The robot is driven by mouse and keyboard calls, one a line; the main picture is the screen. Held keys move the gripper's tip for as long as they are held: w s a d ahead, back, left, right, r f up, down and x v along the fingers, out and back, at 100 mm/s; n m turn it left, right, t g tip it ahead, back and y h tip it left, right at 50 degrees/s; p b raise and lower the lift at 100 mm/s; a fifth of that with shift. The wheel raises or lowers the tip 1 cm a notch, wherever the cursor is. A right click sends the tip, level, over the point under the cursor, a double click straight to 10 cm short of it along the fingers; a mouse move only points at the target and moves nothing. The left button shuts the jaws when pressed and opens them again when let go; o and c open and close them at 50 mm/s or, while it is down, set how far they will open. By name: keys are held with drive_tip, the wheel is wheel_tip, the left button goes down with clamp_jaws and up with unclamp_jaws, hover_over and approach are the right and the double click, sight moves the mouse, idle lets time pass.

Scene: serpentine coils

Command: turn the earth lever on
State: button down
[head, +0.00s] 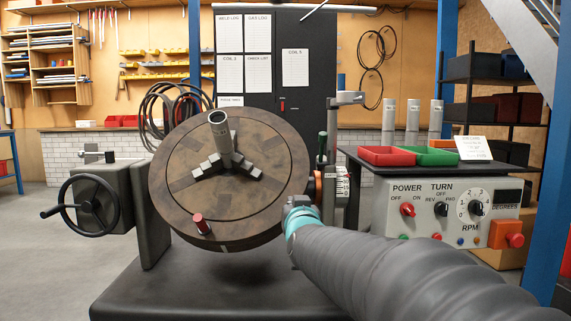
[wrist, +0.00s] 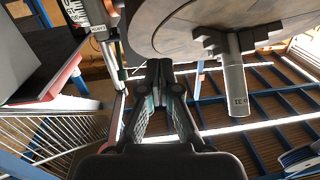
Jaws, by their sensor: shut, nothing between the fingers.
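An upright lever with a green handle (head: 322,146) stands just right of the round turntable plate (head: 180,185) in the head view; it looks like the earth lever, though no label on it is readable. My gripper (wrist: 160,68) is shut and empty in the wrist view, its fingertips close together near the plate's edge. In the head view my gripper (head: 297,203) is below the green handle, at the plate's lower right edge, mostly hidden by my own wrist. I cannot tell whether it touches anything.
A control box (head: 446,210) with POWER and TURN switches and an RPM dial stands at right, under red (head: 387,156) and green (head: 430,156) trays. A steel tube (head: 221,138) stands in the plate's chuck. A handwheel (head: 90,206) is at left.

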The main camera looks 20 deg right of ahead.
drive_tip(key=w+d+r+m+t+h+b, duration=0.2)
drive_tip(key=w+d+r+m+t+h, duration=0.1)
drive_tip(key=w+d+h, duration=0.4)
drive_tip(key=m+p, duration=0.1)
drive_tip(key=p, duration=0.1)
approach(322, 147)
drive_tip(key=shift+h, duration=0.4)
drive_tip(key=x, duration=0.7)
drive_tip(key=shift+w+f, duration=0.1)
drive_tip(key=shift+w, duration=0.05)
